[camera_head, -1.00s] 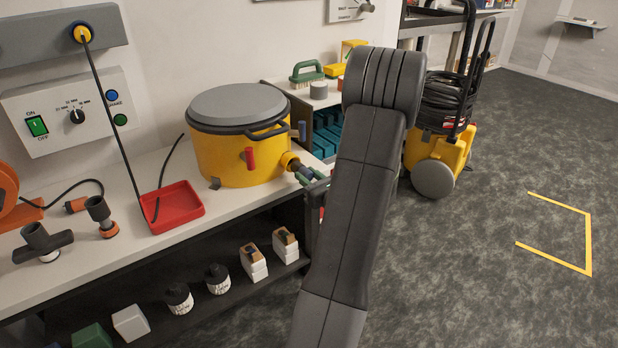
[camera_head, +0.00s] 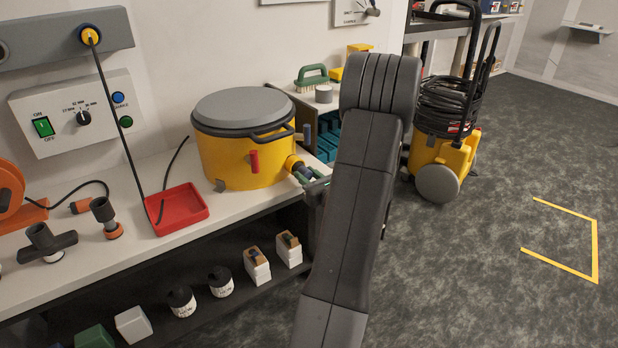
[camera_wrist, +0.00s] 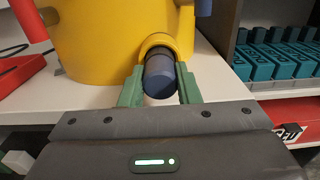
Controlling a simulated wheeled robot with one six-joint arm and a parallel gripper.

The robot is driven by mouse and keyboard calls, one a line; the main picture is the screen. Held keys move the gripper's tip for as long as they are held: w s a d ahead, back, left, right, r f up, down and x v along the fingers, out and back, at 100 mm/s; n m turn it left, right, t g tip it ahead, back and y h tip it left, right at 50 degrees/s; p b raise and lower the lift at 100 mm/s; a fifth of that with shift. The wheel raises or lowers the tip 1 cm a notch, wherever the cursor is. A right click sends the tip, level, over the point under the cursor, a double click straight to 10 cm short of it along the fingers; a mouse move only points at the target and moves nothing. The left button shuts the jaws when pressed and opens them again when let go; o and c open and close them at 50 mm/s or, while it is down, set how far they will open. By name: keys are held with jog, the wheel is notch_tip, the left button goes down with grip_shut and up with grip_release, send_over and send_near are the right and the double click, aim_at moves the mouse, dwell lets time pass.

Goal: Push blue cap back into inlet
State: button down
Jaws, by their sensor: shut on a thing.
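The blue cap (camera_wrist: 159,78) is a dark blue cylinder at the mouth of the yellow inlet (camera_wrist: 163,41) on the side of the yellow pot. In the wrist view its far end sits at or inside the inlet ring; how deep I cannot tell. My gripper (camera_wrist: 158,88) has its two green fingers on either side of the cap, shut on it. In the head view the inlet (camera_head: 293,163) sticks out to the right of the yellow pot (camera_head: 235,158), and the gripper (camera_head: 315,182) is partly hidden behind my arm.
A red tray (camera_head: 178,212) stands on the white bench (camera_head: 130,250), left of the pot. Teal blocks (camera_wrist: 280,58) sit in a shelf to the right. Bottles and boxes stand on the lower shelf. A yellow machine (camera_head: 440,155) stands on the floor at right.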

jog(key=shift+w+a, duration=0.3)
jog(key=shift+w, duration=0.15)
jog(key=c, duration=1)
grip_release()
jog(key=shift+s, duration=0.1)
jog(key=v, duration=1.3)
jog(key=shift+s+d+p, duration=0.25)
jog(key=shift+p, duration=0.1)
jog(key=shift+w+a, duration=0.1)
jog(key=x, duration=1.3)
jog(key=shift+w+a+b, duration=0.2)
jog(key=shift+w+b, duration=0.05)
jog(key=shift+b, duration=0.15)
jog(key=shift+s+d, duration=0.2)
jog(key=shift+s, duration=0.05)
jog(key=shift+s+d, duration=0.1)
jog(key=shift+s, duration=0.05)
